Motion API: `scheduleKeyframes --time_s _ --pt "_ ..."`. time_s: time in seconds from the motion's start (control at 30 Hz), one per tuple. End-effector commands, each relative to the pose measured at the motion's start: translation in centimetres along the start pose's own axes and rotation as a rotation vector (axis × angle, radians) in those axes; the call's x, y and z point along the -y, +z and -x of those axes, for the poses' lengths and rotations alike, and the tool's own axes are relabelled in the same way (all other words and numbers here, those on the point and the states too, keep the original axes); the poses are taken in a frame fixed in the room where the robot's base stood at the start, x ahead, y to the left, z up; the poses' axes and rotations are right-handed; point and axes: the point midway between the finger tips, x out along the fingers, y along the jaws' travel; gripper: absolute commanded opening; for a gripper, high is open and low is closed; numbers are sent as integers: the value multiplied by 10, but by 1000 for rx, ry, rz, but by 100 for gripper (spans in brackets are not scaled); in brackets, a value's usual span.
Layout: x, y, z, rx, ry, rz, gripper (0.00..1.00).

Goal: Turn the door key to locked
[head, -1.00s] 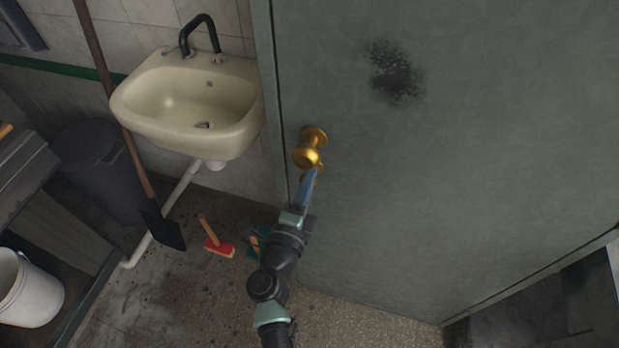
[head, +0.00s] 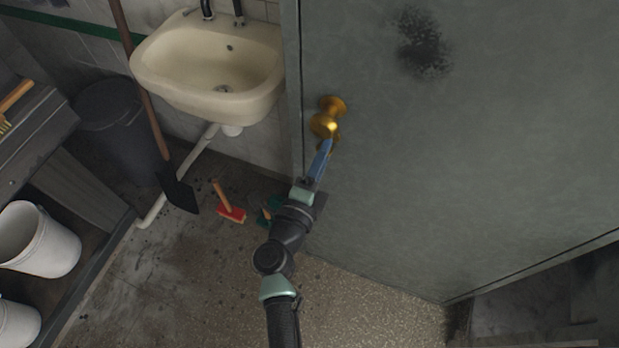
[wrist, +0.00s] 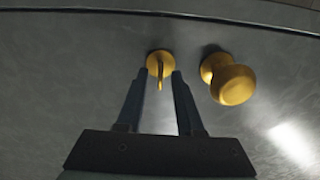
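The brass door key (wrist: 159,72) stands out of a round brass plate on the grey door (head: 470,150). In the wrist view its narrow bow is seen edge-on, lined up with the picture's vertical. The brass door knob (wrist: 233,84) is to the right of the key; it also shows in the head view (head: 327,121). My gripper (wrist: 159,74) is open, one finger on each side of the key, with a visible gap on both sides. In the head view my gripper (head: 324,148) is just below the knob and mostly hides the key.
A cream sink (head: 210,70) hangs on the wall left of the door. A shovel (head: 176,190), a dark bin (head: 118,130) and a red brush (head: 231,214) are at left. White buckets (head: 38,243) stand on a shelf.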

Motion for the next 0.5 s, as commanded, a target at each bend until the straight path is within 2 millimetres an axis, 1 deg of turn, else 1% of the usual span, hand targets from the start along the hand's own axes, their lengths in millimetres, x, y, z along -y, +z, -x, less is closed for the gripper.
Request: scheduleKeyframes --time_s 0.03,0.3,0.4,0.5 --pt "-1 1 10 3 3 0 36" --pt "-1 0 69 3 3 1 36" --pt "-2 0 87 3 3 0 36" --pt "-1 0 101 3 2 1 36"
